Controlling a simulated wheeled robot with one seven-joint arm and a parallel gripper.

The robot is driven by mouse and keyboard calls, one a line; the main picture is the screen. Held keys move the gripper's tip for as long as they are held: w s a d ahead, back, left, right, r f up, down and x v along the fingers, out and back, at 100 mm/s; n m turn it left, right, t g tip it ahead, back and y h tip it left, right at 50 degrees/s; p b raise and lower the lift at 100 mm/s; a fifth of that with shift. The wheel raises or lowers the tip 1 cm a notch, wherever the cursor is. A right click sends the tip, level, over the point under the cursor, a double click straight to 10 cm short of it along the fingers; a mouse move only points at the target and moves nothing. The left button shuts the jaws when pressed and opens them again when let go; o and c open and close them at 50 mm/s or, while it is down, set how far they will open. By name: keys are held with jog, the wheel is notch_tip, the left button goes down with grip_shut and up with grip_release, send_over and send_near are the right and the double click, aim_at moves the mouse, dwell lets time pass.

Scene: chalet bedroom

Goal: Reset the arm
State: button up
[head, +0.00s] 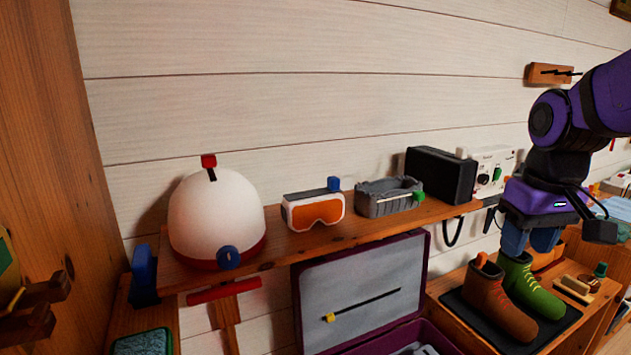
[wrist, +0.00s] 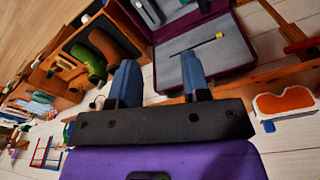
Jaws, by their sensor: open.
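My purple arm hangs in from the right in the head view, with my gripper (head: 532,242) pointing down above the green and brown boots. In the wrist view my gripper (wrist: 160,82) shows two blue fingers set wide apart with nothing between them. The fingers are open and empty. In the head view the fingers are partly hidden behind the gripper body, and their tips are close behind or above the boots; I cannot tell the exact gap.
A shelf (head: 290,245) holds a white dome helmet (head: 215,215), orange goggles (head: 315,211), a grey tray (head: 388,200) and a black box (head: 440,174). An open purple case (head: 363,285) stands below. Brown boot (head: 497,303) and green boot (head: 532,288) stand on a dark mat (head: 477,315). A wall peg rack (head: 549,74) is near my arm.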

jog(key=s+a+r+m+t, duration=0.1)
jog(key=s+r+t, duration=0.3)
jog(key=s, duration=0.7)
jog(key=shift+r, duration=0.35)
jog(key=shift+w, duration=0.1)
